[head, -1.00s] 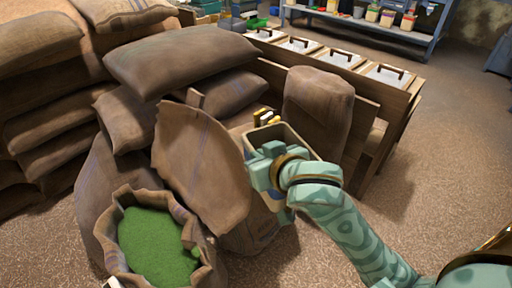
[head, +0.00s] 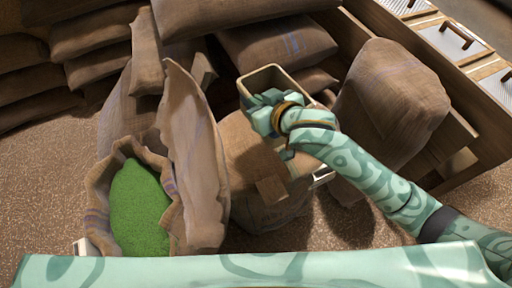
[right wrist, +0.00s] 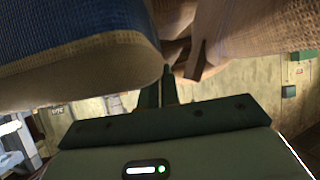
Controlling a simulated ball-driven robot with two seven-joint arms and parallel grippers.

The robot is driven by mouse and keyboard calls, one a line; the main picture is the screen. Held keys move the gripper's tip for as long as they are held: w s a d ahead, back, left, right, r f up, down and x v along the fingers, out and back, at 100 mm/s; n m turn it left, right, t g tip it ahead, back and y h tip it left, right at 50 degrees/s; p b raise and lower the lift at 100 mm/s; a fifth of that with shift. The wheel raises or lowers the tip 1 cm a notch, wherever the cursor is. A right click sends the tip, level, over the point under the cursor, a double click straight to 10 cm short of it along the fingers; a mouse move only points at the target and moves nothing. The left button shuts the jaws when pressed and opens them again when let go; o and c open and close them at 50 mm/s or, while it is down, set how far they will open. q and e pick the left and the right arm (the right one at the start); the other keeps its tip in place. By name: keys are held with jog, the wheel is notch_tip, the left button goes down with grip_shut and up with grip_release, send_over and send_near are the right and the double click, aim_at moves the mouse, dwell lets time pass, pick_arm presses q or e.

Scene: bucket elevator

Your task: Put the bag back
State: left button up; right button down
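An open burlap sack (head: 97,197) full of green grains stands at the lower left in the head view. A tall brown burlap piece (head: 196,150) stands up against its right side. Another brown sack (head: 255,165) stands in the middle, below my right gripper. My right gripper (head: 264,112) is at a tan-rimmed, open-topped container (head: 276,77). In the right wrist view its dark fingers (right wrist: 159,88) are close together, between a blue-and-tan surface and burlap. Whether they hold anything is unclear. My left gripper is not seen. Which bag the task means is unclear.
Full sacks are stacked at the upper left and behind. A large sack (head: 392,100) stands right of the gripper, beside a wooden counter (head: 430,60) with lidded bins. My own pale green part crosses the bottom. Bare floor shows at far left and lower right.

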jog(key=a+f+n+g+y+b, duration=0.1)
jog(key=a+f+b, duration=0.1)
jog(key=f, duration=0.7)
jog(key=a+f+n+y+b, duration=0.1)
jog(key=a+f+b, duration=0.1)
jog(key=f, duration=0.7)
jog(key=shift+s+a+f+n+g+b, duration=0.15)
jog(key=shift+a+f+n+g+b, duration=0.1)
jog(key=shift+n+g+b, duration=0.2)
jog(key=shift+f, duration=0.2)
jog(key=c, duration=1.6)
grip_release()
